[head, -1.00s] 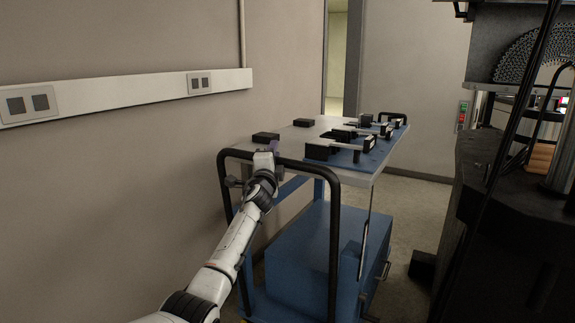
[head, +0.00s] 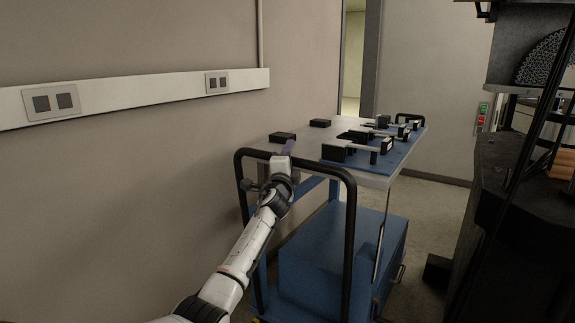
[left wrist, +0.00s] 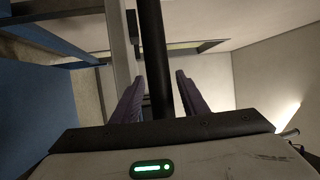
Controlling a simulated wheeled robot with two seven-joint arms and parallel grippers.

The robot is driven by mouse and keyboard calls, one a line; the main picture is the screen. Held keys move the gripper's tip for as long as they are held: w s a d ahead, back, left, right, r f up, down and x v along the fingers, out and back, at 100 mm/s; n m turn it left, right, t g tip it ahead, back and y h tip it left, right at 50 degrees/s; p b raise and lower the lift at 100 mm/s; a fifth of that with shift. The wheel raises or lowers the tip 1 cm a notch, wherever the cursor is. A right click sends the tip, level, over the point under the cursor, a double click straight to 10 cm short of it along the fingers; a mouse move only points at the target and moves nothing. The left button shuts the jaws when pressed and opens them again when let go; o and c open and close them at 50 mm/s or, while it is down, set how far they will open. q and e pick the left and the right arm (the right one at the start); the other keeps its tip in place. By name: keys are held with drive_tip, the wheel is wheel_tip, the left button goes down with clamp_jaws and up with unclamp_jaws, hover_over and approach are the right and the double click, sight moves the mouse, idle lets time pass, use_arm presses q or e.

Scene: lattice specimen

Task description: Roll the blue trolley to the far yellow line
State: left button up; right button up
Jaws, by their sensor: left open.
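The blue trolley (head: 340,253) stands along the left wall, with a pale top, a blue lower box and a black tubular handle (head: 350,240) at its near end. My left gripper (head: 287,150) is at the top bar of this handle. In the left wrist view the black bar (left wrist: 154,50) runs between the two purple fingers of my left gripper (left wrist: 160,80). The fingers are open, with a clear gap on the right side of the bar. My right gripper is out of view. I cannot make out the far yellow line.
Black blocks and clamp-like fixtures (head: 352,150) sit on the trolley top, some on a blue plate. A wall rail with sockets (head: 140,98) runs along the left. A large dark machine (head: 510,190) stands at the right. Free floor (head: 440,205) shows between it and the trolley.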

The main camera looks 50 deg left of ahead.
use_arm(q)
drive_tip(key=p+v, duration=0.1)
drive_tip(key=v, duration=0.8)
drive_tip(key=shift+w, duration=0.1)
